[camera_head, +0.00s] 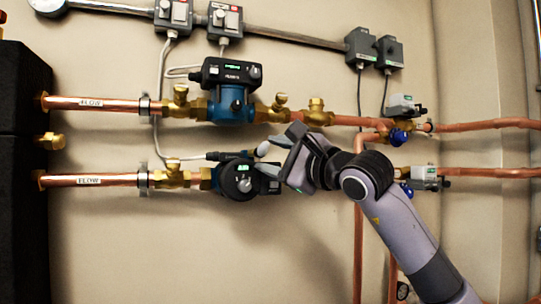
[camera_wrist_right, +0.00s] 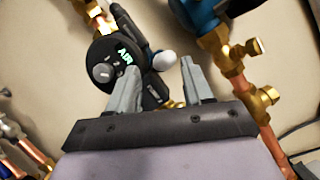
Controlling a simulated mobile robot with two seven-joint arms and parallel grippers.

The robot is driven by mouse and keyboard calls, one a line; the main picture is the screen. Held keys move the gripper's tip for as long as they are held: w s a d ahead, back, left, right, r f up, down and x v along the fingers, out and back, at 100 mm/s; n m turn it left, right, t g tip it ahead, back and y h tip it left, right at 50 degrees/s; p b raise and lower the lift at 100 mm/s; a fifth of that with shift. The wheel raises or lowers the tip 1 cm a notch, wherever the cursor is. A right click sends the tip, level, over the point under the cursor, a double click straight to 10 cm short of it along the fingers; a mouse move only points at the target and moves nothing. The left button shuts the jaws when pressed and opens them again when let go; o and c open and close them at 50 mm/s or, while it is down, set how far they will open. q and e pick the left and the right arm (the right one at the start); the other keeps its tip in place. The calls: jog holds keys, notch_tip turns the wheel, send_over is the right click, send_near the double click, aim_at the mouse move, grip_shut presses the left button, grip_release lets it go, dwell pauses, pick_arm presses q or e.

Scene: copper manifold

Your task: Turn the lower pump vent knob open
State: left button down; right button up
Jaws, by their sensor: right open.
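The lower pump (camera_head: 238,180) sits on the lower copper line, with a dark round face and a grey knob (camera_head: 244,185) on it. In the right wrist view the same knob (camera_wrist_right: 103,72) shows beside a lit green "AIR" display. My right gripper (camera_head: 270,158) is open at the pump's right side. In the wrist view the gripper (camera_wrist_right: 156,68) has its fingers apart; a white rounded knob (camera_wrist_right: 165,60) shows between and beyond them. This white knob (camera_head: 263,149) also shows by the fingertips in the head view. I cannot tell whether anything touches. My left gripper is out of view.
The upper blue pump (camera_head: 232,104) and its brass valves stand just above my gripper. A brass valve (camera_head: 173,178) is left of the lower pump. Blue-handled valves (camera_head: 398,137) and vertical copper pipes (camera_head: 358,250) are on the right. The wall below the lower pump is clear.

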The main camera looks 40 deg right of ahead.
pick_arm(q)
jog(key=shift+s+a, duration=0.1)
pick_arm(e)
jog(key=v, duration=0.6)
